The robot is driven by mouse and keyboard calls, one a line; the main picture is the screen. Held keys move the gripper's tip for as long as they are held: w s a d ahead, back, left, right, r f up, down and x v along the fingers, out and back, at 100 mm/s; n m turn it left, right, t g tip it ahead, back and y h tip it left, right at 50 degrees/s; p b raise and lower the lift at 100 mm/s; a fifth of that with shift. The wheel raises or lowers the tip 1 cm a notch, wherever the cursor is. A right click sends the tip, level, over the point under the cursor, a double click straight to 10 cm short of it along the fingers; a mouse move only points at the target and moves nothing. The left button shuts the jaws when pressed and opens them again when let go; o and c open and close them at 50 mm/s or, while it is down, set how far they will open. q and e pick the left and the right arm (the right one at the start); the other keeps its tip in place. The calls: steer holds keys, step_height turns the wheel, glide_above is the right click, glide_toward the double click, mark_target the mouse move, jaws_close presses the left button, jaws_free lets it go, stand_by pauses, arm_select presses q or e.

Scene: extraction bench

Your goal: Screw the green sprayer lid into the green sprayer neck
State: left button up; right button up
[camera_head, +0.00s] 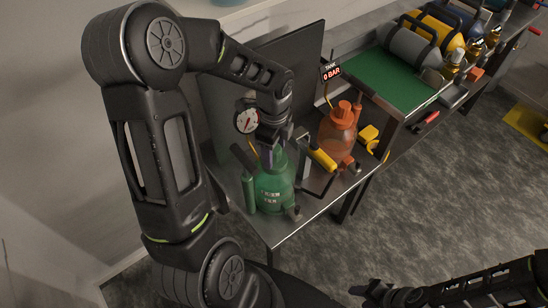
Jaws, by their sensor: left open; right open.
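The green sprayer (273,190) stands upright on the bench near its front left corner. My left gripper (269,152) is directly over its top, pointing down, with its jaws open. The gripper and wrist cover the sprayer's neck. I cannot make out the green lid, or whether the fingers touch anything there. A slim green cylinder (249,194) stands against the sprayer's left side, with a dark bar above it. My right gripper (372,291) is open and empty, low in the picture, away from the bench over the floor.
An orange sprayer (338,132) with an orange top stands to the right. A yellow-handled tool (322,159) is between the sprayers. A round gauge (247,119) and a "0 BAR" display (331,73) are behind. A green mat (397,76) lies further back.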

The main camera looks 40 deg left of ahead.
arm_select(q)
steer(key=n+b, duration=0.1)
steer(key=n, duration=0.5)
steer(key=shift+f+b, duration=0.1)
steer(key=shift+b, duration=0.3)
steer(key=n+b, duration=0.1)
steer(key=n, duration=0.5)
steer(key=shift+n, duration=0.3)
steer(key=n+b, duration=0.1)
steer(key=n, duration=1.1)
steer(key=shift+c, duration=0.2)
jaws_close()
